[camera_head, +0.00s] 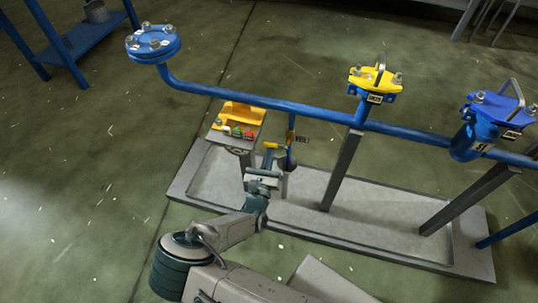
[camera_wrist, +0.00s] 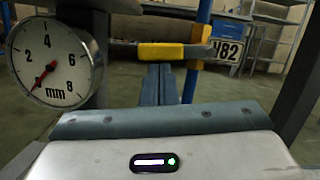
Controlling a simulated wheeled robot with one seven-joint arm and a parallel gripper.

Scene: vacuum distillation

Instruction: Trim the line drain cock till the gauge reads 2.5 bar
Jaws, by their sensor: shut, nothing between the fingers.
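The drain cock's yellow lever (camera_wrist: 160,51) lies crosswise just ahead of my fingers in the wrist view. It joins a blue vertical pipe (camera_wrist: 197,62) with a tag reading V82 (camera_wrist: 228,51). In the head view the yellow lever (camera_head: 270,146) shows just beyond my gripper (camera_head: 267,162). My gripper (camera_wrist: 160,70) is shut and empty, its tips just under the lever; I cannot tell if they touch it. The round gauge (camera_wrist: 52,62), marked 2 to 8 and "mm", shows a red needle pointing down-left, below the 2.
A blue pipe (camera_head: 265,100) runs above a grey floor tray (camera_head: 300,228). It carries a yellow-topped fitting (camera_head: 375,82) and a blue one (camera_head: 485,125). A small stand with a yellow piece (camera_head: 242,113) is left of the cock.

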